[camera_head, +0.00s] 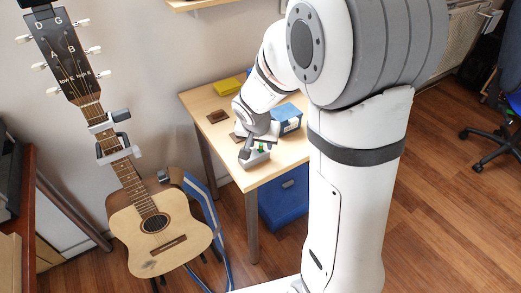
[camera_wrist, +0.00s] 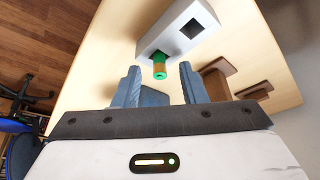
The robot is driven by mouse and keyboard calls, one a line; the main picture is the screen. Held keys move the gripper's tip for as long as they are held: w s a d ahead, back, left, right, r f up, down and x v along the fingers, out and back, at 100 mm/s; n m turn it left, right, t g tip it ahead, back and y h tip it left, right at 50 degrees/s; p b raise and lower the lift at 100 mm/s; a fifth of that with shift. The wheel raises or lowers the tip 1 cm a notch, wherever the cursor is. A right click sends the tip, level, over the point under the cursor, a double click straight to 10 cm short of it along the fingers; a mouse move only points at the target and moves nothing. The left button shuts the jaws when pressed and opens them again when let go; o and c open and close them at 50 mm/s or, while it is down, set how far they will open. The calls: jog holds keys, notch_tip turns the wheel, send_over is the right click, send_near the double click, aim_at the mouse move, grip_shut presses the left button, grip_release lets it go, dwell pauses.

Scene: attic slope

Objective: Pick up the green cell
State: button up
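The green cell (camera_wrist: 159,66) stands in a pale grey block (camera_wrist: 178,32). It is a small cylinder, green at its ends with a brownish-orange band. The block has an empty square hole beside it. My gripper (camera_wrist: 161,75) is open, with its two blue-grey fingers apart. In the wrist view the cell appears between and just beyond the fingertips, with nothing held. In the head view the cell (camera_head: 261,148) is a small green spot in the block (camera_head: 258,159), close to my gripper (camera_head: 248,150), which partly covers that area.
The block is on a light wooden table (camera_head: 268,171), near its front edge. A blue box (camera_head: 288,118), a yellow item (camera_head: 228,86) and a brown piece (camera_head: 217,116) are also on it. A guitar (camera_head: 158,222) stands left; a blue bin (camera_head: 284,200) is below.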

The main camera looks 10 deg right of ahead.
jog(key=shift+c, duration=0.5)
grip_shut()
jog(key=shift+r, duration=0.1)
